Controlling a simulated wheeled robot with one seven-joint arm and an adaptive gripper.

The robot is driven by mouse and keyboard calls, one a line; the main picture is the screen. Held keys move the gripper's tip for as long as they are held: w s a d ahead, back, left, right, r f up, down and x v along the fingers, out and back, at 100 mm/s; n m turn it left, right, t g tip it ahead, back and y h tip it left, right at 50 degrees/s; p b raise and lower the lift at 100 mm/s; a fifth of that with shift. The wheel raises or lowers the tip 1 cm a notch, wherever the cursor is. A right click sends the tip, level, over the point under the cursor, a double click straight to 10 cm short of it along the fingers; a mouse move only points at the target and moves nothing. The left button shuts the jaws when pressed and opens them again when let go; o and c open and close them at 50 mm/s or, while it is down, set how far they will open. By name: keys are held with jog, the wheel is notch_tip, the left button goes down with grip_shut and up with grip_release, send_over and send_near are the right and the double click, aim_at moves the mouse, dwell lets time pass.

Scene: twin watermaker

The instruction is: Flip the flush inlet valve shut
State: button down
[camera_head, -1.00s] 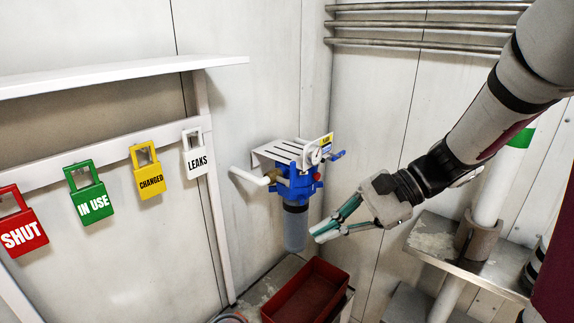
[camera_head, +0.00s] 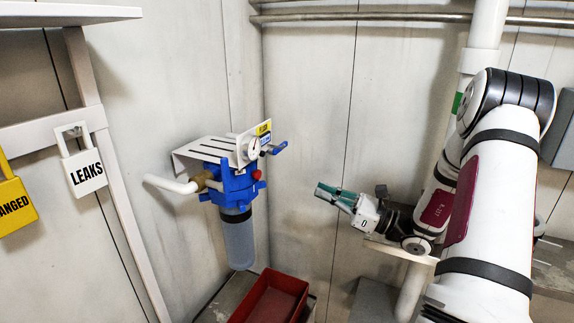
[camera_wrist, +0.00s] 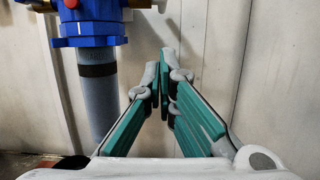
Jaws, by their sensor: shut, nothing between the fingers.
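The flush inlet unit is a blue filter head (camera_head: 234,184) with a grey cylindrical housing (camera_head: 238,240) below it, under a white slotted bracket (camera_head: 205,152) on the wall. A blue valve lever (camera_head: 277,148) sticks out at its right, beside a round gauge (camera_head: 254,148). My gripper (camera_head: 320,191) is shut and empty, to the right of and lower than the lever, apart from the unit. In the wrist view my fingertips (camera_wrist: 163,62) meet, with the blue head (camera_wrist: 90,20) and housing (camera_wrist: 98,100) at upper left. The lever is not clear in that view.
A white pipe (camera_head: 168,184) enters the unit from the left. A red tray (camera_head: 285,284) stands below it. Grey rails (camera_head: 400,17) run along the back wall. Open air lies between gripper and unit.

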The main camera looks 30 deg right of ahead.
dwell(0.3)
jog(key=w+a+r, duration=0.5)
jog(key=w+r, duration=0.1)
jog(key=w, duration=0.2)
jog(key=shift+a+r+p, duration=0.2)
jog(key=shift+p, duration=0.2)
